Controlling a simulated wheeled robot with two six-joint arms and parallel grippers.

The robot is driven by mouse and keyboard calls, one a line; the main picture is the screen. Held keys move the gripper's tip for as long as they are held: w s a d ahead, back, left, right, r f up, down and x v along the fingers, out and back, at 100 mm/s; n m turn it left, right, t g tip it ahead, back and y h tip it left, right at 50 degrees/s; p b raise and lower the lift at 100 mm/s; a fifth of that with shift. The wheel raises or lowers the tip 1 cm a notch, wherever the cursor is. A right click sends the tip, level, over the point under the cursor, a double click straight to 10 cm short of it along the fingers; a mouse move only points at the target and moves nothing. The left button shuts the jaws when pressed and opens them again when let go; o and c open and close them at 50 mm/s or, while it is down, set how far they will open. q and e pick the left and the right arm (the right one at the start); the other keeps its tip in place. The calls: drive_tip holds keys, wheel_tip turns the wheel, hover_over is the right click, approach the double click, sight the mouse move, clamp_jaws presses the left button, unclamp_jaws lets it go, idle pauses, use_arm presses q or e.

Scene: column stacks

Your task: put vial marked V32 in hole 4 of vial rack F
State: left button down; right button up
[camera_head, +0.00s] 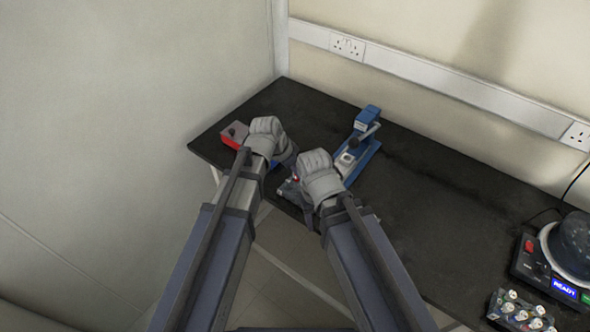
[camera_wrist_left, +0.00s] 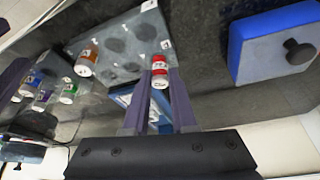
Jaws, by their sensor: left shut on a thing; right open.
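My left gripper (camera_wrist_left: 161,80) is shut on a small vial (camera_wrist_left: 160,64) with red and white on it; its marking is too small to read. In the left wrist view the vial is at the edge of a grey rack (camera_wrist_left: 118,45) with dark round holes. I cannot tell whether it is in a hole. Rack letter and hole numbers are unreadable. In the head view my left gripper (camera_head: 287,157) is mostly hidden by its wrist. My right gripper (camera_head: 306,216) is low near the table's front edge, largely hidden by its wrist.
A blue block with a black knob (camera_wrist_left: 262,48) is at right in the wrist view. In the head view, a blue device (camera_head: 362,165), a red box (camera_head: 229,139) and a machine reading READY (camera_head: 560,265) stand on the black table.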

use_arm(q)
drive_tip(key=shift+f, duration=0.2)
drive_tip(key=shift+f+b, duration=0.35)
drive_tip(key=shift+b, duration=0.2)
drive_tip(key=shift+f, duration=0.1)
drive_tip(key=shift+c, duration=1.6)
unclamp_jaws()
drive_tip(key=shift+r+p, duration=3)
drive_tip(key=shift+r, duration=0.1)
